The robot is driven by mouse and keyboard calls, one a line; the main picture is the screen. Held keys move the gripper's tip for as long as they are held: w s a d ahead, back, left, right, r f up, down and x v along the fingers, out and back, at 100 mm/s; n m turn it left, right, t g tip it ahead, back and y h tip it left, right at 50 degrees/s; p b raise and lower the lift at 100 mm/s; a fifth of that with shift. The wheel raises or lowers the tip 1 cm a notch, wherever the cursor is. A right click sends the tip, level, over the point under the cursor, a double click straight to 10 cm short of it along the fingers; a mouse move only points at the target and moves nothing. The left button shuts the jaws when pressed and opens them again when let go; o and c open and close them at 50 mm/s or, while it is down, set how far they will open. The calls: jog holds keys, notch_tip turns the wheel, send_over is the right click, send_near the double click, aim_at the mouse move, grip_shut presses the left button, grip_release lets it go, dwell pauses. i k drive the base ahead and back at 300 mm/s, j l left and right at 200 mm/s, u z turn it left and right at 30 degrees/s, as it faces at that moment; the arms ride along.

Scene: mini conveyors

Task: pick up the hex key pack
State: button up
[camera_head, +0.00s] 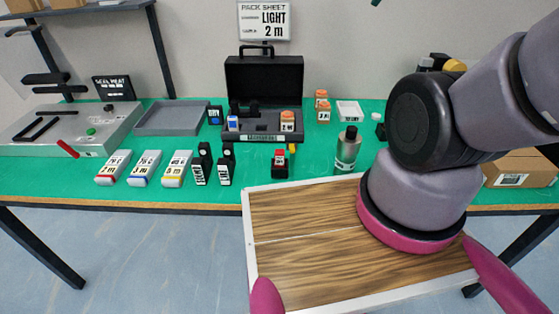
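I cannot tell for certain which item is the hex key pack, as the labels are too small to read surely. Two slim black packs with white lettering, a left one (198,172) and a right one (224,172), stand side by side near the green table's front edge. A small red and black item (280,164) with a pale label stands to their right. My arm comes in from the right and bends down over a wood-topped board. My gripper cannot be made out, and nothing is seen held.
An open black case (264,75) stands behind the packs. Three white labelled packs (146,169) lie to the left, before a grey tray (172,117) and a grey sealing machine (72,125). A metal bottle (347,152) and a cardboard box (520,168) are to the right.

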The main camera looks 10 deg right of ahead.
aim_at(280, 154)
jog(key=k+l+u, duration=0.1)
jog(key=l+u, duration=0.2)
jog(key=k+l+u, duration=0.1)
jog(key=l+u, duration=0.15)
jog(key=l, duration=0.3)
jog(key=k+l+u, duration=0.15)
jog(key=l+u, duration=0.15)
jog(key=k+l+u, duration=0.25)
jog(key=l, duration=0.15)
